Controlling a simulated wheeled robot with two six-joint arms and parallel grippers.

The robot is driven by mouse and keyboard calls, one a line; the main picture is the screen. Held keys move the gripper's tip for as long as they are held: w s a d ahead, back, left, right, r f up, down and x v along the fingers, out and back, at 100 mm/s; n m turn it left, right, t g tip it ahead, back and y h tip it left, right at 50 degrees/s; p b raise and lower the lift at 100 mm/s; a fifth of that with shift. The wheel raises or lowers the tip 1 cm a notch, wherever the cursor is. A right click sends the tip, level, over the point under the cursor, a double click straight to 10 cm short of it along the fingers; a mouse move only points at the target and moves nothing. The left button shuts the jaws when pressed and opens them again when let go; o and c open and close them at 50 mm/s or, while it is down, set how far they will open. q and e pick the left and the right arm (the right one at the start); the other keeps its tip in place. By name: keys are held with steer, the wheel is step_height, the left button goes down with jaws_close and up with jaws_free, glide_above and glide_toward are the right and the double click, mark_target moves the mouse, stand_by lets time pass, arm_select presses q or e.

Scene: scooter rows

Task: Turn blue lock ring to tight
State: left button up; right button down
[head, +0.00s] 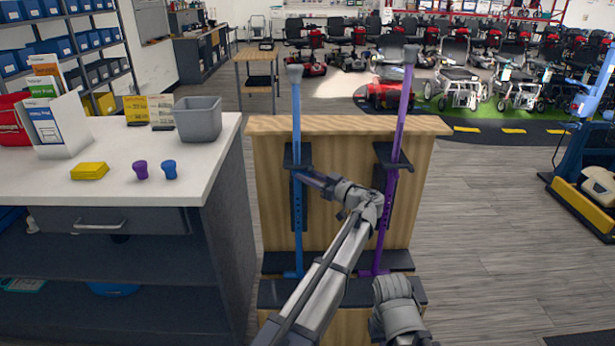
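A blue pole (297,120) with a grey top stands upright against a wooden stand, through a black bracket (290,158). Below the bracket, the pole has a row of holes. The blue lock ring cannot be made out clearly; my gripper covers part of the pole just below the bracket. My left gripper (303,178) points left, with its fingertips at the blue pole at that height. Whether its fingers are closed around it cannot be told. A similar purple pole (399,120) stands to the right, partly behind my arm. My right gripper does not show.
The wooden stand (345,150) has a dark base ledge. At left, a white counter (110,190) holds a grey bin (198,118), a yellow pad (89,171), and purple (140,169) and blue (169,169) knobs. Floor right of the stand is clear; scooters stand behind.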

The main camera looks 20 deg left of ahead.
arm_select(q)
jaws_close()
steer(key=shift+s, duration=0.1)
steer(key=shift+s+a+m+t+h, duration=0.2)
steer(key=shift+s+m+t+h, duration=0.15)
steer(key=shift+t, duration=0.25)
steer(key=shift+s+a+m+t+h, duration=0.25)
steer(key=shift+a+m+t+h, duration=0.2)
steer(key=shift+m+t+h, duration=1.2)
steer(key=shift+s+a+m+t+h, duration=0.25)
steer(key=shift+a+m+t+h, duration=0.15)
steer(key=shift+m+t+h, duration=1.25)
steer(key=shift+s+a+m+t+h, duration=0.25)
steer(key=shift+a+m+t+h, duration=0.2)
steer(key=shift+m+t+h, duration=1.2)
steer(key=shift+g+h, duration=0.65)
steer(key=shift+h, duration=0.05)
